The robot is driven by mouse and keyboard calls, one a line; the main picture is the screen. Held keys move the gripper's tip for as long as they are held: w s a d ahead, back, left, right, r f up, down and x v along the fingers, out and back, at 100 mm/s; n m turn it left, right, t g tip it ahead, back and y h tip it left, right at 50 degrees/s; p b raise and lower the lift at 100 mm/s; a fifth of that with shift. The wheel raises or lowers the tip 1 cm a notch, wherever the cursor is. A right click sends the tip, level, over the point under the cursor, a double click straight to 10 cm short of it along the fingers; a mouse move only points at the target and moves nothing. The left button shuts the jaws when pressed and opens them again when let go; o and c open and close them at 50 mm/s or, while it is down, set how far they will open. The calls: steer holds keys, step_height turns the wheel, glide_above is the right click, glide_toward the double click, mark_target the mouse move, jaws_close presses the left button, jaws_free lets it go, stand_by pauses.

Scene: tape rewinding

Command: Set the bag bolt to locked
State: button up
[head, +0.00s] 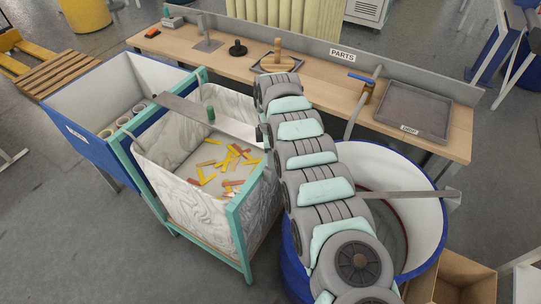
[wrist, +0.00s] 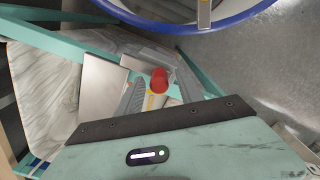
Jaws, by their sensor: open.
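The marbled bag (head: 215,150) hangs in a teal frame (head: 238,235) and holds several red and yellow strips. In the wrist view part of the bag (wrist: 62,75) shows at left. A red cylindrical knob (wrist: 159,80), which looks like the bag bolt's handle, stands by the teal frame's corner with a yellow part below it. My gripper (wrist: 163,88) is open, with one finger on each side of the knob. I cannot tell whether either finger touches it. In the head view my arm hides the gripper and the knob. The bolt's setting cannot be told.
A blue-rimmed white drum (head: 428,205) stands right of the bag frame, with a metal bar across it. A blue bin (head: 75,140) stands at left. The workbench (head: 330,98) behind carries a grey tray (head: 412,112).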

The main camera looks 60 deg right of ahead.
jaws_close()
stand_by(0.5)
stand_by(1.0)
